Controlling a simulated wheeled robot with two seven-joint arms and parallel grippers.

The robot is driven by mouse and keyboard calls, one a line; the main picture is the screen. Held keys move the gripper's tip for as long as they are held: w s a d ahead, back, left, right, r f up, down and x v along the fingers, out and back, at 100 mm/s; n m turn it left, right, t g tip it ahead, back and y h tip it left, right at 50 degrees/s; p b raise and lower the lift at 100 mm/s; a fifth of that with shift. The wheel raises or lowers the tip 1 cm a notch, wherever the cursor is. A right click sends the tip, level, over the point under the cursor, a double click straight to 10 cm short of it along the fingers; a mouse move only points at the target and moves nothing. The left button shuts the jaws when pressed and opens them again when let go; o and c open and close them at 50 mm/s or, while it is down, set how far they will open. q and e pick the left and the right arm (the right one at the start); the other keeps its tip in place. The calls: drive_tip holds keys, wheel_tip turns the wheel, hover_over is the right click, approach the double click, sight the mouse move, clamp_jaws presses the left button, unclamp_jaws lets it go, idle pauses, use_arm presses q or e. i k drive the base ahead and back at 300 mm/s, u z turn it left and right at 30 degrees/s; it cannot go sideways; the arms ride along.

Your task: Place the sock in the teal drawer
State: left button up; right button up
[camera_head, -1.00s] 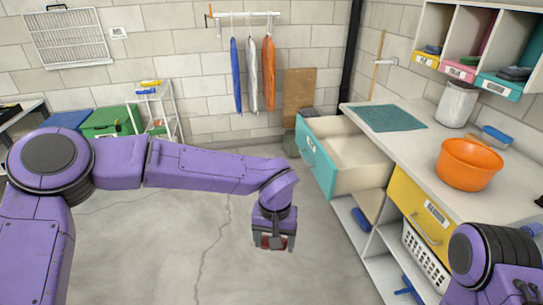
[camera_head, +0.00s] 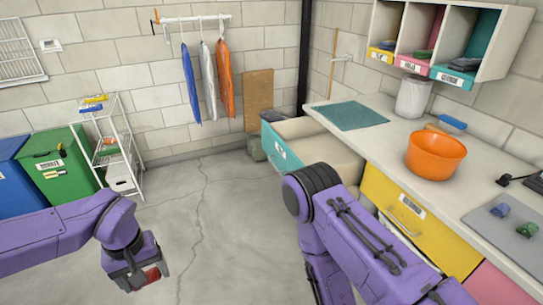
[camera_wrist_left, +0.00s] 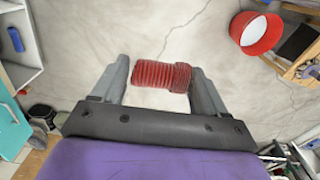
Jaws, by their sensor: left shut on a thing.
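My left gripper (camera_head: 140,282) is low at the left of the head view, over the floor. It is shut on a red ribbed sock (camera_head: 152,273); in the left wrist view the sock (camera_wrist_left: 160,76) lies across between the two fingers of the left gripper (camera_wrist_left: 161,82). The teal drawer (camera_head: 280,147) stands pulled open under the white counter, to the right of and beyond the left gripper. Part of its inside shows; my right arm hides its near part. My right arm crosses the lower middle, and its gripper is not in view.
The counter (camera_head: 470,183) holds a teal mat (camera_head: 350,115) and an orange bowl (camera_head: 436,155). A yellow drawer (camera_head: 402,208) is below. Green (camera_head: 62,170) and blue (camera_head: 12,175) bins and a white rack (camera_head: 118,150) stand left. The middle floor is open.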

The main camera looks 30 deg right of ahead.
sight(304, 155)
drive_tip(key=i, duration=2.85)
drive_tip(key=z, duration=3.2)
drive_tip(key=i, duration=0.5)
drive_tip(key=u, duration=0.05)
